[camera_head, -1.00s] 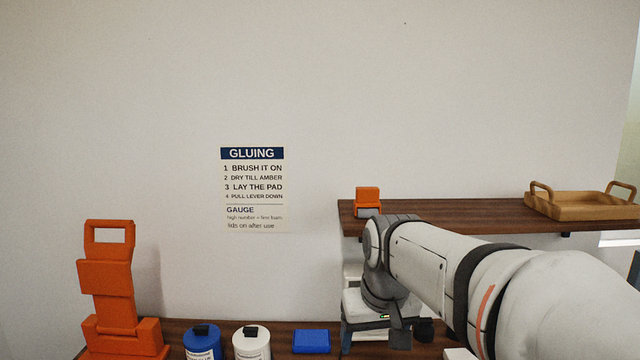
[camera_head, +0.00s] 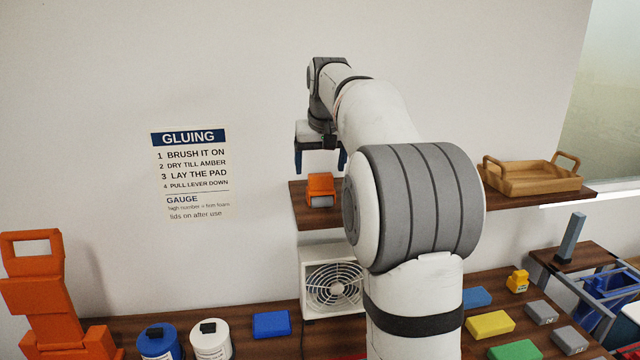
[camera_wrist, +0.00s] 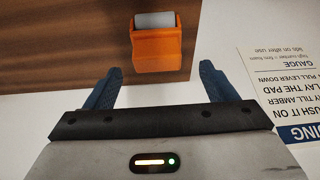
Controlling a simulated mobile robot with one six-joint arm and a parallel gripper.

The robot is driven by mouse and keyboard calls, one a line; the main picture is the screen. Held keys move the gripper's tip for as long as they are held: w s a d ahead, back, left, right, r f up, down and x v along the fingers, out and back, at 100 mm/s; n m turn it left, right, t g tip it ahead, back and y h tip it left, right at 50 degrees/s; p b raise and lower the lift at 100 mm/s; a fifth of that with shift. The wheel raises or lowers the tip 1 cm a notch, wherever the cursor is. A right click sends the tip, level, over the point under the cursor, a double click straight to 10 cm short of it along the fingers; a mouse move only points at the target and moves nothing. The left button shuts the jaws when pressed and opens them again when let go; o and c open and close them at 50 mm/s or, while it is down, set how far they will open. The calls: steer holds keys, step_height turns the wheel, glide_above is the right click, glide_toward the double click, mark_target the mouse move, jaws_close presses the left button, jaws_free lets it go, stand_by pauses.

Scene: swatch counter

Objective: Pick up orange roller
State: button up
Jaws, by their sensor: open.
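The orange roller (camera_head: 320,186), an orange block-like body with a grey roller part, sits near the left end of the brown wall shelf (camera_head: 420,209). In the wrist view the roller (camera_wrist: 157,48) lies just beyond the fingertips, roughly centred between them. My gripper (camera_head: 321,165) is above the shelf's left end, fingers pointing down, open and empty. Its two blue fingers also show in the wrist view (camera_wrist: 160,74), spread wider than the roller. No contact with the roller is visible.
A wooden tray (camera_head: 530,180) stands on the shelf's right part. Below are a white fan (camera_head: 333,284), an orange press (camera_head: 45,295), a blue can (camera_head: 160,342), a white can (camera_head: 211,342) and several coloured pads. The wall carries a gluing sign (camera_head: 191,175).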

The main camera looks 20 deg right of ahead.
mark_target(320, 174)
steer(key=p+x, duration=0.1)
steer(key=x, duration=0.3)
steer(key=shift+w+d+f, duration=0.1)
steer(key=shift+d+f, duration=0.05)
steer(key=shift+f, duration=0.15)
steer(key=c, duration=1)
steer(key=shift+r, duration=0.1)
step_height(320, 174, up, 10)
steer(key=shift+f, duration=0.1)
